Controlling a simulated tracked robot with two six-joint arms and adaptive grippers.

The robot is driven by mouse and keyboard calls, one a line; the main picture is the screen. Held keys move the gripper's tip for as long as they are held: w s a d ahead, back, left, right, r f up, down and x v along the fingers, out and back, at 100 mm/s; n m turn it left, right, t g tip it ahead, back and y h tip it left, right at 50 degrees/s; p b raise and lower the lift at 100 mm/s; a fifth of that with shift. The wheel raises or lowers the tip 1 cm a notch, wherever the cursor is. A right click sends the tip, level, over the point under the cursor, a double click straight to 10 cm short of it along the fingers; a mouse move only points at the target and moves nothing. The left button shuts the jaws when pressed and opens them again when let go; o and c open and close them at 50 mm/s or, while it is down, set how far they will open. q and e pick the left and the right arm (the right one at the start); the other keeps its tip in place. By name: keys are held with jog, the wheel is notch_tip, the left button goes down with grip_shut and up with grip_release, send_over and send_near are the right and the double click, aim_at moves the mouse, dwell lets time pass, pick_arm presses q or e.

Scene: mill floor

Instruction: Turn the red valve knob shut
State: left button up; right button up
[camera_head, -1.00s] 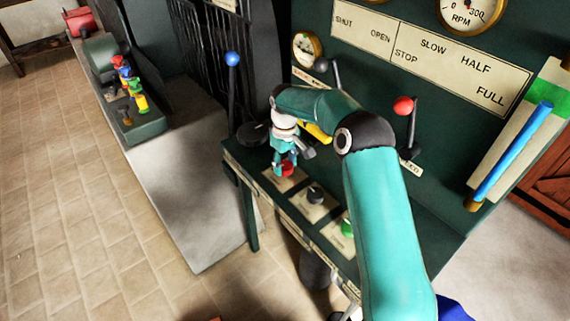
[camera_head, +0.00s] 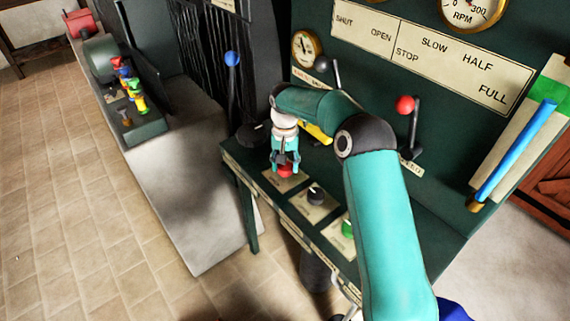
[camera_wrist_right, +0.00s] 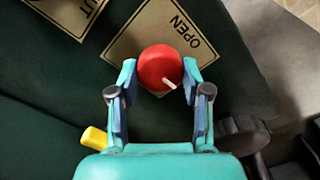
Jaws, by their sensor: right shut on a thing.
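The red valve knob (camera_head: 286,171) sits on a cream plate on the green console's sloping desk. In the right wrist view the round red knob (camera_wrist_right: 160,67) has a white mark that points to the lower right. The plate (camera_wrist_right: 197,38) under it reads OPEN near the upper right; a second plate (camera_wrist_right: 70,12) ends in "UT". My right gripper (camera_head: 285,164) reaches down onto the knob. Its two fingers (camera_wrist_right: 158,82) are on either side of the knob, shut on it. My left gripper is not in view.
A black knob (camera_head: 316,195) and a green knob (camera_head: 348,229) stand along the desk. Blue-topped (camera_head: 232,59), grey-topped (camera_head: 321,63) and red-topped (camera_head: 405,104) levers stand near the arm. A yellow part (camera_head: 316,133) lies close behind the gripper.

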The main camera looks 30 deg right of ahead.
jog(key=shift+w+r+m, duration=0.1)
jog(key=shift+m, duration=0.3)
jog(key=o, duration=1.2)
jog(key=shift+c, duration=0.2)
notch_tip(320, 180, up, 12)
